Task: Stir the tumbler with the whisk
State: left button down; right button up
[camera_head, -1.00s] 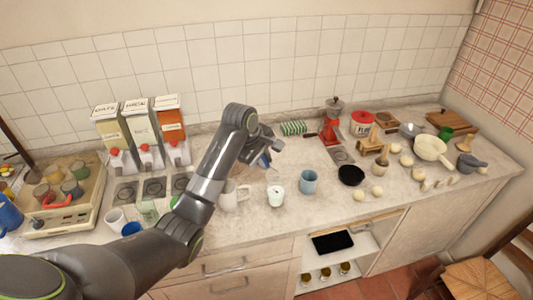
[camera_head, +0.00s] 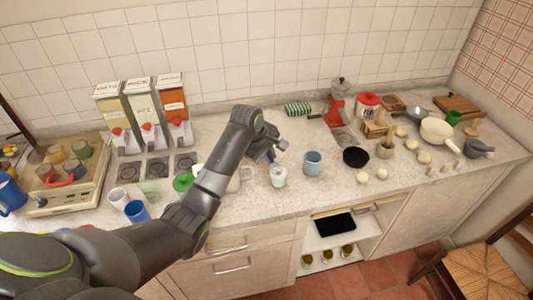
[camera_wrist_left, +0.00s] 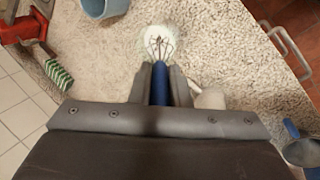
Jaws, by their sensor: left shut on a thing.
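The tumbler (camera_head: 278,177), a pale see-through cup, stands on the counter just in front of my left gripper (camera_head: 272,150). My left gripper is shut on the whisk and points down towards the tumbler. In the left wrist view the whisk's blue handle (camera_wrist_left: 160,84) sits between the fingers. Its wire loops overlap the tumbler's round mouth (camera_wrist_left: 163,30). I cannot tell how deep the wires reach, or whether they touch the tumbler. My right gripper is in no view.
A blue-grey mug (camera_head: 312,163) stands right of the tumbler, and a white mug (camera_head: 235,182) is partly behind my arm. A black bowl (camera_head: 355,157) and a red grinder (camera_head: 335,112) are further right. Dispensers (camera_head: 143,115) stand at the back left.

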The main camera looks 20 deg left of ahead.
aim_at(273, 162)
pick_arm(q)
jog(key=shift+b+x, duration=0.7)
jog(key=shift+x, duration=1.15)
